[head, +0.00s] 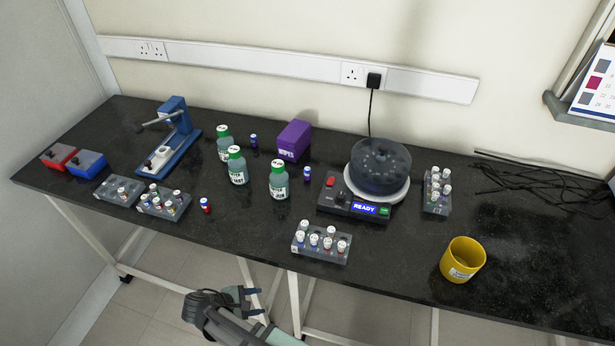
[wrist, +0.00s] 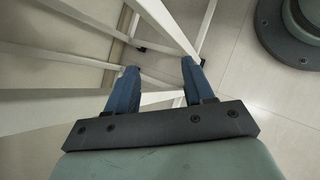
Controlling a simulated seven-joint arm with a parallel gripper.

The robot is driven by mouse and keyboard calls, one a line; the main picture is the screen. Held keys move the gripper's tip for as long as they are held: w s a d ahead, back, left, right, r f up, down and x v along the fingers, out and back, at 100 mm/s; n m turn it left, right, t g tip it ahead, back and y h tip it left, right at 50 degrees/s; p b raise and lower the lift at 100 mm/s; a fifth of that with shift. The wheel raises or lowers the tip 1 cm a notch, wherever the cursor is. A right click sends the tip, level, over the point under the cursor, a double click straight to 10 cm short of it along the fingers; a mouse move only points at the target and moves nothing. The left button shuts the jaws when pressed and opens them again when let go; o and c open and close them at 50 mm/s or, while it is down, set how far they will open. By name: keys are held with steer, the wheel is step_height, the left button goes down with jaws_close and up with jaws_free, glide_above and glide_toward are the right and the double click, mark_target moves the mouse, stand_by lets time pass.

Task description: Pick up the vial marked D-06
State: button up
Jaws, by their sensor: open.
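Several small vials with white caps stand in grey racks on the black bench; their marks are too small to read, so I cannot tell which is D-06. Loose vials stand on the bench: a red and blue one (head: 205,206), a dark blue one (head: 253,142) and another blue one (head: 307,174). My gripper (head: 252,300) is open and empty, below the front bench edge. The wrist view shows its blue fingers apart (wrist: 160,70), with no vial between.
A blue press (head: 174,140) and red (head: 58,156) and blue (head: 87,164) boxes stand left. A yellow cup (head: 462,262) and cables (head: 545,185) are right.

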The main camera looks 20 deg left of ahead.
steer(key=s+a+r+n+t+y, duration=0.1)
steer(key=a+r+n+t, duration=0.1)
steer(key=a+r, duration=0.45)
steer(key=s+a+r+n+t+y, duration=0.1)
steer(key=a+r+n, duration=0.15)
steer(key=r, duration=0.75)
steer(key=s+a+r+n+t+y, duration=0.1)
steer(key=a+r+n+t, duration=0.1)
steer(key=a+r, duration=0.5)
step_height(320, 180, up, 14)
steer(key=r+m+g+y, duration=0.1)
steer(key=m+g+y, duration=0.2)
steer(key=m+g, duration=0.75)
glide_above(308, 169)
steer(key=n+g, duration=0.1)
steer(key=shift+a+f, duration=0.1)
steer(key=shift+f, duration=6.85)
